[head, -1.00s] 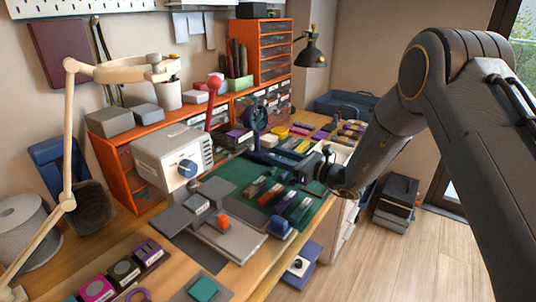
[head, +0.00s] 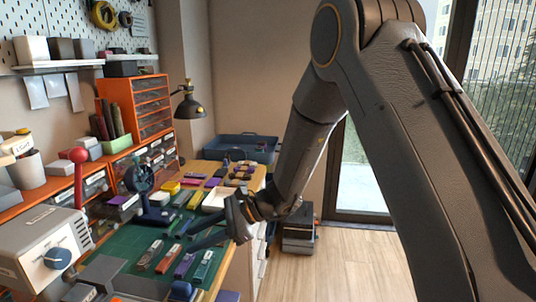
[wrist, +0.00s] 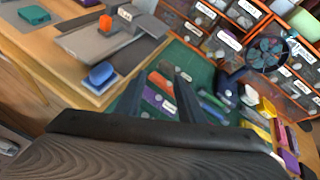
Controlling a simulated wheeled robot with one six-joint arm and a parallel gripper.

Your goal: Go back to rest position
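My gripper (head: 188,240) hangs over the bench at the right side of the green mat (head: 118,246). In the wrist view my gripper (wrist: 160,78) has its two dark fingers spread apart, with nothing held between them. Several labelled coloured pieces lie on the mat below and beyond the fingers, among them an orange-brown one (head: 168,258), a purple one (head: 184,265) and a grey-green one (head: 202,267). The wrist view also shows the purple piece (wrist: 155,98) between the fingers' lines, lying on the mat. My arm hides part of the bench's right edge.
A dark blue round disc on a stand (head: 139,178) stands behind the mat. Orange drawers (head: 138,108), a black lamp (head: 188,103) and a blue bin (head: 240,147) are farther back. A white machine (head: 45,245) is at left. Open floor (head: 340,265) lies right of the bench.

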